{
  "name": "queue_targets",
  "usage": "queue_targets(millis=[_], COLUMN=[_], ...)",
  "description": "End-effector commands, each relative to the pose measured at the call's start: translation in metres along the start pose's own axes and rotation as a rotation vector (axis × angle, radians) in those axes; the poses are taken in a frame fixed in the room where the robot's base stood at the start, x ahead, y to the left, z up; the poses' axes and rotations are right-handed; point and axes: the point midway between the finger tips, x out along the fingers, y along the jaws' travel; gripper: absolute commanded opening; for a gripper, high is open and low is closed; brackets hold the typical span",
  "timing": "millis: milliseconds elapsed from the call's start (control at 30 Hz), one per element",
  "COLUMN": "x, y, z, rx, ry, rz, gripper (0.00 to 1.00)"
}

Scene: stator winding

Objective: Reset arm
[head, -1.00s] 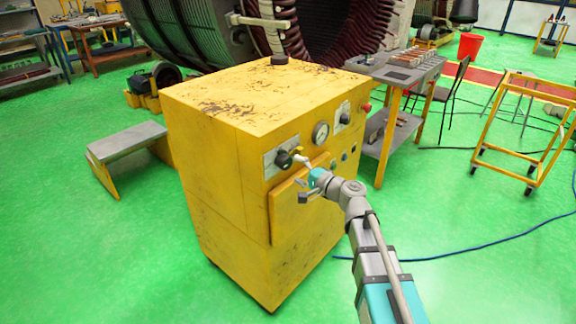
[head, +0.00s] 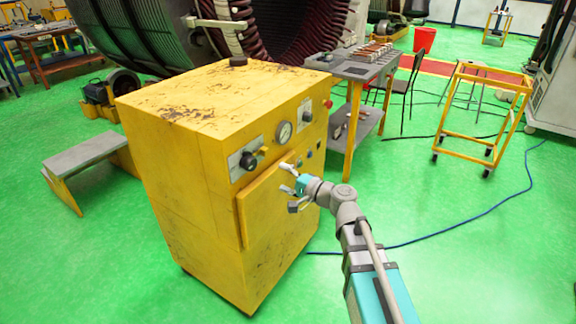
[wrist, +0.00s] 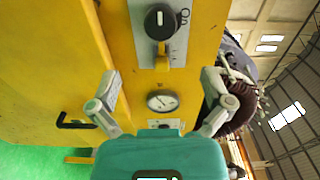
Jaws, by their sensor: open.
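My gripper (head: 287,178) is in front of the control face of the yellow cabinet (head: 190,190). In the wrist view my gripper (wrist: 160,90) has its two fingers spread wide with nothing between them. A black rotary knob (wrist: 160,22) on a grey plate shows ahead, beyond the fingertips. The same knob (head: 249,160) shows in the head view, up and left of the gripper and apart from it. A round gauge (head: 284,132) sits on the cabinet face, and it also shows between the fingers in the wrist view (wrist: 162,101).
A grey side table (head: 365,70) with parts on top stands right of the cabinet. A yellow trolley frame (head: 488,115) stands farther right. A grey step (head: 85,152) is at the left. A blue cable (head: 460,225) lies on the green floor. Floor right of my arm is mostly clear.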

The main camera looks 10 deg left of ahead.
Motion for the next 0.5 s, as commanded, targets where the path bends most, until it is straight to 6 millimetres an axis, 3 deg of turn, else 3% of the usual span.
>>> queue_targets(millis=[267, 500], x=[-0.013, -0.047], y=[0.016, 0.057], z=[0.003, 0.006], rx=[-0.061, -0.185], ry=[-0.026, -0.091], rz=[0.086, 0.305], gripper=[1.0, 1.0])
